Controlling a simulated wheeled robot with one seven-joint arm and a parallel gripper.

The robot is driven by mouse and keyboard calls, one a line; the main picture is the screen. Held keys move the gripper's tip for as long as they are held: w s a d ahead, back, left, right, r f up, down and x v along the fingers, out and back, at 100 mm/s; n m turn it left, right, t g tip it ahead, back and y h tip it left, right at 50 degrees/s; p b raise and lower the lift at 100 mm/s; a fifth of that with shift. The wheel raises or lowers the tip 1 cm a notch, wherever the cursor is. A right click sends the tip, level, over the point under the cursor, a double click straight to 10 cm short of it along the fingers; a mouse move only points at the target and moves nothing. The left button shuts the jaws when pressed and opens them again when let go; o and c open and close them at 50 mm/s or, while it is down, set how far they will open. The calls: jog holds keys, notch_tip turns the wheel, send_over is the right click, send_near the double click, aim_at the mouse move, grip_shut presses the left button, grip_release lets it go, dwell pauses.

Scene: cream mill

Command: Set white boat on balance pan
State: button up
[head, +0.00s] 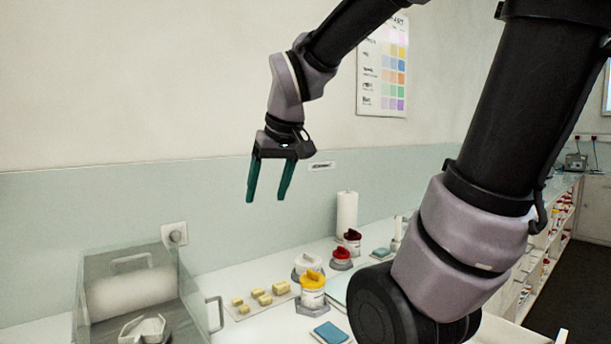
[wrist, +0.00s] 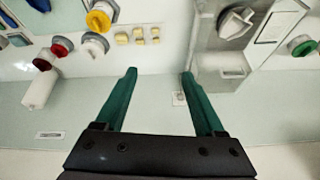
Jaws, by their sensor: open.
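A white boat (head: 143,328) shows at the lower left of the head view, inside a clear-walled balance case (head: 180,290); the picture edge cuts off its lower part. In the wrist view the white boat (wrist: 236,20) lies at the upper right and appears to rest on a round grey balance pan (wrist: 226,33). My gripper (head: 266,200) is open and empty, fingers pointing down, high above the counter and well apart from the boat. Its two green fingers also show in the wrist view (wrist: 159,72) with nothing between them.
Several yellow blocks (head: 264,298) lie on a light tray right of the case. A yellow-lidded jar (head: 312,289), a white-lidded jar (head: 308,262), red-lidded jars (head: 342,259), a blue pad (head: 331,333) and a paper roll (head: 347,212) stand farther right. The wall is behind my gripper.

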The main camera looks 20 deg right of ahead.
jog(key=s+d+r+m+t, duration=0.2)
jog(key=s+d+r+m, duration=0.1)
jog(key=s+d+m, duration=0.2)
jog(key=shift+d+m+y, duration=0.3)
jog(key=shift+d+y, duration=0.1)
jog(key=shift+d, duration=0.2)
jog(key=shift+r, duration=0.1)
